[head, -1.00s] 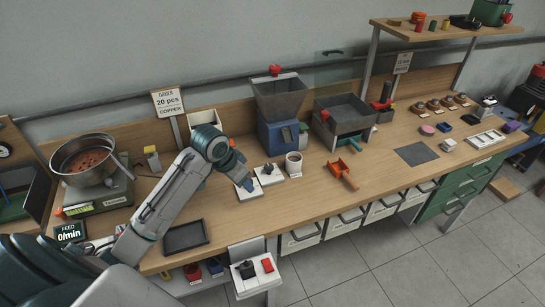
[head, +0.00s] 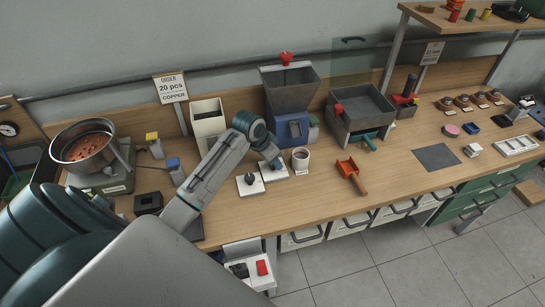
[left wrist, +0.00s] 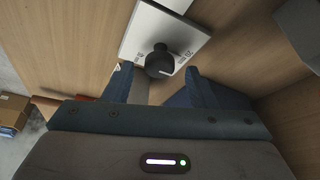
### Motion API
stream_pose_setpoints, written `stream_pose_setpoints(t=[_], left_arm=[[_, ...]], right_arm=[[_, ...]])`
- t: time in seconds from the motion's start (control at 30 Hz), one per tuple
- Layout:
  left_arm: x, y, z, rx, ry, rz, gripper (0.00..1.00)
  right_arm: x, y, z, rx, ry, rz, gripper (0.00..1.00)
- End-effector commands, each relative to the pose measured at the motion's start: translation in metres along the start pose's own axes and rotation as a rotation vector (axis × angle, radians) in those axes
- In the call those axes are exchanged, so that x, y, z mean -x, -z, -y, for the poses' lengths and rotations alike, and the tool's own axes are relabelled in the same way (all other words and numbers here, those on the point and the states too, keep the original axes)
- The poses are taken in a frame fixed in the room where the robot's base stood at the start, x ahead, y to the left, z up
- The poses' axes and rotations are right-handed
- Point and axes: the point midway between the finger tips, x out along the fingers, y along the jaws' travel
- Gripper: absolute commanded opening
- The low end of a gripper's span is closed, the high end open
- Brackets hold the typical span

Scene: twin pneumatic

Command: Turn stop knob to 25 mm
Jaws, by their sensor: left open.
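Two white plates with dark knobs lie side by side on the bench in the head view. The left plate (head: 242,190) has its black knob (head: 250,178) in clear sight. My left gripper (head: 276,163) is above the right plate (head: 281,176) and hides most of it. In the left wrist view, a round black knob (left wrist: 160,61) stands on a white plate (left wrist: 140,35) with small dark markings. My open left fingers (left wrist: 160,76) are on either side of the knob's near edge, with gaps showing. The setting is too small to read. My right gripper is not in view.
A white cup (head: 300,160) stands close to the right of the plates. The blue-based hopper (head: 290,90) is behind them. A red-orange scoop (head: 350,174) lies further right. The bench front between scoop and grey mat (head: 436,157) is clear.

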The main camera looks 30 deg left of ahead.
Motion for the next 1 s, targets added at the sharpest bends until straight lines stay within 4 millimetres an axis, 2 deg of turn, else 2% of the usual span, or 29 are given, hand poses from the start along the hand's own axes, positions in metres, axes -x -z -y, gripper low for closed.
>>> stream_pose_setpoints(t=[0.03, 0.17, 0.27, 0.4, 0.43, 0.6, 0.67, 1.0], left_arm=[[-0.004, 0.000, -0.001, 0.002, -0.002, 0.002, 0.52], [-0.011, 0.000, -0.001, -0.001, 0.000, 0.000, 0.52], [-0.012, 0.000, 0.000, -0.001, 0.001, 0.001, 0.52], [-0.012, 0.000, 0.000, -0.001, 0.001, 0.000, 0.52], [-0.012, 0.000, 0.000, -0.001, 0.001, 0.000, 0.50], [-0.012, 0.000, 0.000, -0.001, 0.001, 0.000, 0.16], [-0.011, 0.000, 0.000, -0.001, 0.001, 0.000, 0.08], [-0.010, 0.000, 0.001, -0.042, -0.017, 0.001, 0.08]], right_arm=[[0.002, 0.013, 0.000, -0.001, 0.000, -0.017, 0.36], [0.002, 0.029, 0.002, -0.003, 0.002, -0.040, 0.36], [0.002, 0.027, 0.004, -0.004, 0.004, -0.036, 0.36], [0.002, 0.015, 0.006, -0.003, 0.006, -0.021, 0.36], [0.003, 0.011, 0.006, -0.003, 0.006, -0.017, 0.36], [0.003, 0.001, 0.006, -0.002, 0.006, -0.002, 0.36], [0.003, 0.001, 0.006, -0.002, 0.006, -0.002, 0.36], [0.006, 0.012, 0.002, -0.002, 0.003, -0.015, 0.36]])
